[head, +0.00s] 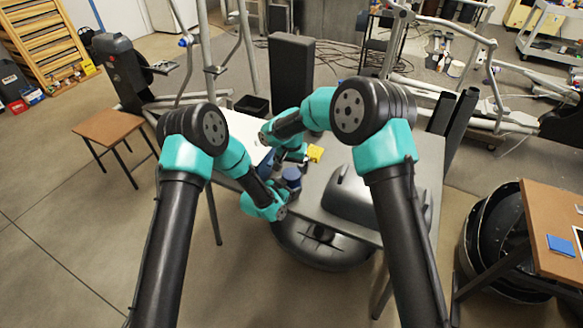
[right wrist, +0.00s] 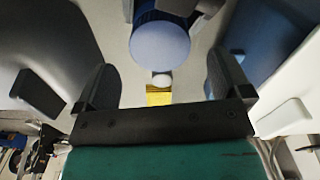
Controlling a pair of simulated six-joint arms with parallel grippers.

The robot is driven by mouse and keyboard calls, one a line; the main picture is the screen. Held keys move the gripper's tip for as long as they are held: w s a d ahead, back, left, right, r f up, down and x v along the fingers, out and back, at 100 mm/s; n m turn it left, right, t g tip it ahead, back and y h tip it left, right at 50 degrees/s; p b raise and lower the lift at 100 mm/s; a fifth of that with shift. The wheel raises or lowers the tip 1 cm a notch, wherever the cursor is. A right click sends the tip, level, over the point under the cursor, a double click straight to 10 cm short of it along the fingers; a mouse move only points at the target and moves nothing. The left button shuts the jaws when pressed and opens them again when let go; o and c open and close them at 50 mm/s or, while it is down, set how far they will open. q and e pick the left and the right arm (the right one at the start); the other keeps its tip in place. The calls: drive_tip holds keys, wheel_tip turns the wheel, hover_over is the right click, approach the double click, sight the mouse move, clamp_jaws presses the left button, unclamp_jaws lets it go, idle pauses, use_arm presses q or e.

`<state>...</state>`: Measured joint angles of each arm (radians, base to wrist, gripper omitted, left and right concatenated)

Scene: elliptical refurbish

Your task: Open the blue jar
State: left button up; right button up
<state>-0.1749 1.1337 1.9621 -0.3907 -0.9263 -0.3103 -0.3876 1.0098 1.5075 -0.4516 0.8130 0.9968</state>
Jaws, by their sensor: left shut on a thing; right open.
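The blue jar (head: 291,176) is on the right side of my left gripper in the head view, over the grey table. My left gripper (head: 286,186) is shut on the jar's side. In the right wrist view the jar's round pale-blue top (right wrist: 160,43) faces the camera, with a dark finger-like part beside it. My right gripper (right wrist: 163,75) is open, its two black fingers well apart. The jar's top lies beyond and between these fingers, with no visible contact. In the head view the right gripper is largely hidden behind its wrist near the jar.
A large dark-grey moulded shell (head: 372,197) fills the table's right side. A wooden table (head: 550,215) stands at far right.

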sight(292, 173)
drive_tip(key=shift+c, duration=0.4)
drive_tip(key=shift+r, duration=0.15)
drive_tip(key=shift+r+m, duration=1.1)
drive_tip(key=shift+r, duration=0.5)
drive_tip(key=shift+f, duration=0.15)
drive_tip(key=shift+f, duration=3.9)
drive_tip(key=c, duration=0.9)
drive_tip(key=shift+n, duration=1.7)
